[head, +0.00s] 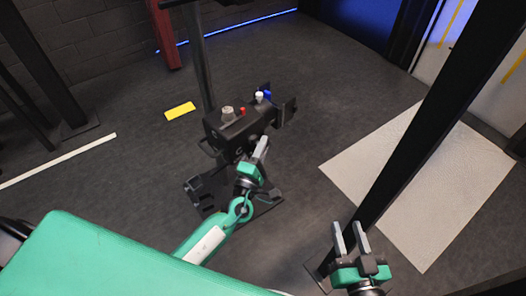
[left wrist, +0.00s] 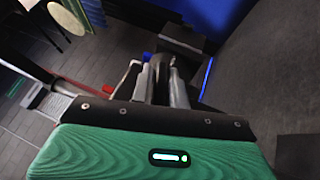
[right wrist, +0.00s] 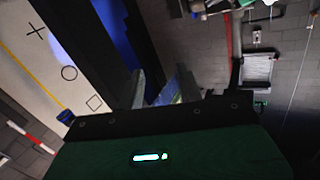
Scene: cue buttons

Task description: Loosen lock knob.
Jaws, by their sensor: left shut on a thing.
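A black device (head: 228,132) stands on a dark post in the head view, with small knobs and buttons on top. My left gripper (head: 262,145) reaches its near right side. In the left wrist view the left fingers (left wrist: 165,82) are closed on a dark rounded part (left wrist: 160,66), which appears to be the lock knob; the fingers hide much of it. The knob's exact turn cannot be seen. My right gripper (head: 352,240) is open and empty, apart from the device; its fingers also show in the right wrist view (right wrist: 162,88).
On the device are a grey knob (head: 227,113), a red button (head: 243,111), a whitish knob (head: 259,97) and a blue part (head: 267,94). A dark post (head: 425,120) rises right of the device, beside a pale floor mat (head: 440,180). A yellow floor patch (head: 180,111) lies at left.

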